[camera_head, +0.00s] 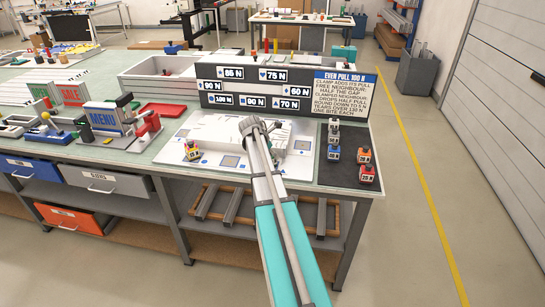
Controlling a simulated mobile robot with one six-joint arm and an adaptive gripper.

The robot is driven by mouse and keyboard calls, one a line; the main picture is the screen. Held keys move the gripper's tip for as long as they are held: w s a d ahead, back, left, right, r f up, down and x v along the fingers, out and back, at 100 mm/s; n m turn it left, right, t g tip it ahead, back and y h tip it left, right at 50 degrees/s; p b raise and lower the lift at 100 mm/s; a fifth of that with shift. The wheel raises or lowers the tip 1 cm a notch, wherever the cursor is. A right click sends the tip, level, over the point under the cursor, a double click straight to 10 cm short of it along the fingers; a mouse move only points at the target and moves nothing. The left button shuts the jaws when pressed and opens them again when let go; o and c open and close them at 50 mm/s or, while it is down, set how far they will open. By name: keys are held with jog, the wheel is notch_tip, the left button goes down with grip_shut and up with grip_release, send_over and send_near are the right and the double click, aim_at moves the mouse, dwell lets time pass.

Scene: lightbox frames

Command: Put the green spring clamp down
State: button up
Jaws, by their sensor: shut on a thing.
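My arm reaches up from the bottom and ends over a white board (203,128) on the bench. The end of my arm, with my gripper (258,127), is above the middle of the board. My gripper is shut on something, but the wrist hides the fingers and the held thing. I cannot make out a green spring clamp. An orange labelled clamp (192,150) stands on the left of the board. On the dark mat (336,174) to the right are a blue clamp (334,153), an orange clamp (364,155) and a red clamp (367,174).
A dark sign panel (235,87) with force labels and a blue-headed notice (345,78) stands behind the board.

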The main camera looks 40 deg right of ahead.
jog(key=shift+f, duration=0.1)
dwell(0.3)
jog(key=o, duration=1.2)
jog(key=shift+o, duration=0.2)
jog(key=shift+p+v, duration=1.2)
jog(key=shift+v, duration=0.2)
jog(key=p+v, duration=0.8)
jog(key=v, duration=0.1)
jog(key=shift+r, duration=0.25)
jog(key=shift+s+a, duration=0.1)
jog(key=shift+a, duration=0.05)
